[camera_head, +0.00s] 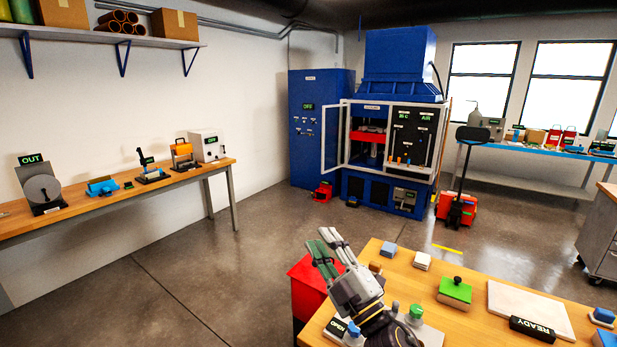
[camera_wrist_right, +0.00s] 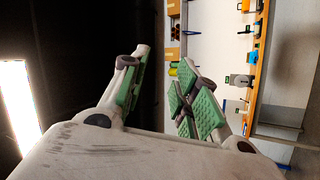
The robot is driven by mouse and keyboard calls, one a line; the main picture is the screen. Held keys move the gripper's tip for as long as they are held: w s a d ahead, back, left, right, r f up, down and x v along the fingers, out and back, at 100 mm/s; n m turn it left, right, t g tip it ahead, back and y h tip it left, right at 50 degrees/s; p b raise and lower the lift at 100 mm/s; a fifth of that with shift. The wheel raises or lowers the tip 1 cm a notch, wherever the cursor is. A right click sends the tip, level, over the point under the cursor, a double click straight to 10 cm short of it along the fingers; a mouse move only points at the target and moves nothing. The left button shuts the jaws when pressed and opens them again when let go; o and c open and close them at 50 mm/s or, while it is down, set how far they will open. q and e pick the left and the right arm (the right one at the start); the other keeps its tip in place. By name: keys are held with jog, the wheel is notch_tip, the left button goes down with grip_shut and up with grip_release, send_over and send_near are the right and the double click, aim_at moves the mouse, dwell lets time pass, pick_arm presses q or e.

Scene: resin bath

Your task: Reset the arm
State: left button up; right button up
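My right gripper (camera_head: 328,250) is raised above the left end of the near wooden table in the head view. Its green-padded fingers point up and to the left. In the right wrist view the fingers (camera_wrist_right: 158,92) stand apart with nothing between them, so it is open and empty. The wrist view looks sideways past the fingers toward the wall, the shelf and the left bench. My left gripper is not in view.
The near table (camera_head: 460,325) holds a green block with a knob (camera_head: 455,291), a white slab (camera_head: 530,308), a READY sign (camera_head: 532,329) and small blocks. A red cabinet (camera_head: 308,285) stands beside it. A blue press (camera_head: 395,130) stands behind, with open floor between.

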jog(key=s+d+f+m+g+h, duration=0.1)
jog(key=d+f+m+g+h, duration=0.2)
jog(key=d+f+m+h, duration=0.6)
jog(key=s+d+f+m+g+h, duration=0.1)
jog(key=d+f+m+g+h, duration=0.1)
jog(key=d+f+m+h, duration=0.65)
jog(key=s+d+f+g+y, duration=0.1)
jog(key=s+f+g+y, duration=0.4)
jog(key=s+f+g, duration=1)
jog(key=s+f+t, duration=0.1)
jog(key=s+f, duration=0.2)
jog(key=f, duration=0.9)
jog(key=s+f+t, duration=0.1)
jog(key=s+f, duration=0.1)
jog(key=f, duration=1)
jog(key=s+f+t, duration=0.1)
jog(key=s+f, duration=0.2)
jog(key=f, duration=0.9)
jog(key=s+d+f, duration=0.2)
jog(key=s+f, duration=0.8)
jog(key=s, duration=0.1)
jog(key=s+d+f+g, duration=0.1)
jog(key=s+d+f, duration=0.1)
jog(key=s+f, duration=0.8)
jog(key=shift+s+d+n, duration=0.2)
jog(key=shift+s+n, duration=0.25)
jog(key=shift+s, duration=0.3)
